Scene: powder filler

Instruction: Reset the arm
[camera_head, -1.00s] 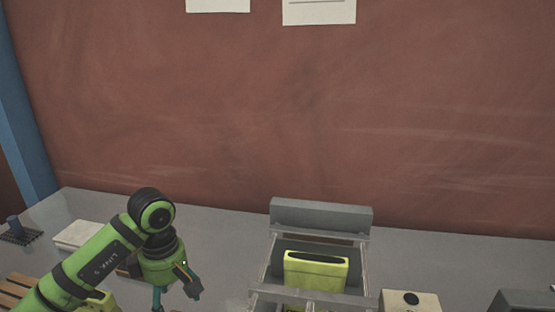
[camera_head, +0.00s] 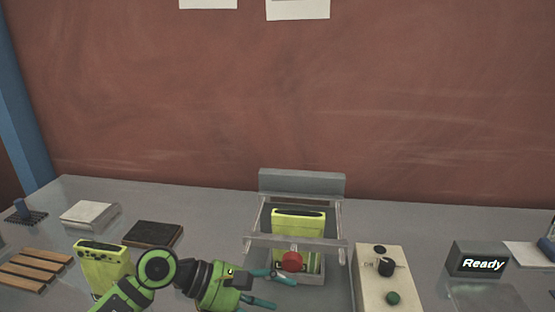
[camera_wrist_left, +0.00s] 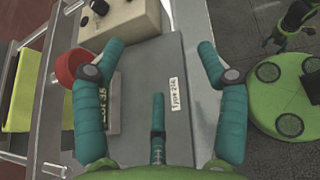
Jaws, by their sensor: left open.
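My left arm comes in low from the left in the head view. Its gripper (camera_head: 275,291) is beside the red knob (camera_head: 291,261) at the front of the powder filler (camera_head: 345,250). In the left wrist view the gripper's teal fingers (camera_wrist_left: 160,62) are spread wide, with nothing between them. They are over the machine's grey front panel (camera_wrist_left: 150,60), which bears a white label. The red knob also shows there (camera_wrist_left: 72,67), close to the left finger; I cannot tell whether they touch. A yellow-green container (camera_head: 298,224) stands inside the machine's frame. My right gripper is not identifiable.
A beige control box (camera_head: 366,272) with a dark knob and green button stands right of the machine, then a "Ready" display (camera_head: 478,262). Another yellow-green container (camera_head: 95,262) stands left, near a wooden rack (camera_head: 35,270), dark block (camera_head: 153,234) and white block (camera_head: 90,214).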

